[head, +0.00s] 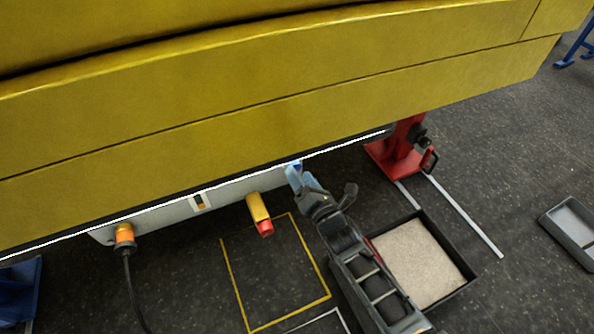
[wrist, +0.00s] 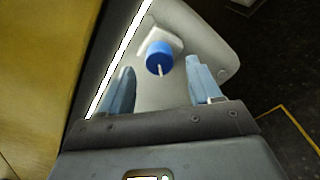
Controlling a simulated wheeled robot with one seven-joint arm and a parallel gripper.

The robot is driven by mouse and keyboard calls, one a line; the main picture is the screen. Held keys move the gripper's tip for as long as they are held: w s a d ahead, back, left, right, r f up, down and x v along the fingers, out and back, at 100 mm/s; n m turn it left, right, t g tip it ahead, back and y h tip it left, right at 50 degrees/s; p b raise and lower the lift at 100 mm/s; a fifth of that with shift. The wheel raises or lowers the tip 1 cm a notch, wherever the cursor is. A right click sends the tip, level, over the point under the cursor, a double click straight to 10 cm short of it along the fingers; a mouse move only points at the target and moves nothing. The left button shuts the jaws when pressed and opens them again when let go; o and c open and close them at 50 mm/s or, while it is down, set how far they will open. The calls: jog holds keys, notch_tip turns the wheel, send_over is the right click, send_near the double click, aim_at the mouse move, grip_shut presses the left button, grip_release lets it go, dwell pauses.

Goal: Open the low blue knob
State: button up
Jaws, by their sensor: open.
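The blue knob (wrist: 158,57) shows in the wrist view, on a pale mount on a light grey housing (wrist: 185,30). A thin white pointer line crosses its face and points down toward the gripper. My gripper (wrist: 162,85) is open, with its two light blue fingers apart; the knob lies ahead of and between them, with nothing held. In the head view my gripper (head: 294,172) is at the right end of the grey housing, under the yellow boom. The knob is mostly hidden there by the fingers and boom edge.
The yellow boom (head: 270,110) overhangs closely, edged by a white strip. A red push button (head: 265,228) on a yellow box and an orange connector (head: 124,234) with a black cable sit to the left. A red stand (head: 400,155) and a gravel-filled tray (head: 472,272) are right.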

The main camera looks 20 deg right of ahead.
aim_at(294, 165)
jog(key=shift+w, duration=1.5)
jog(key=c, duration=1)
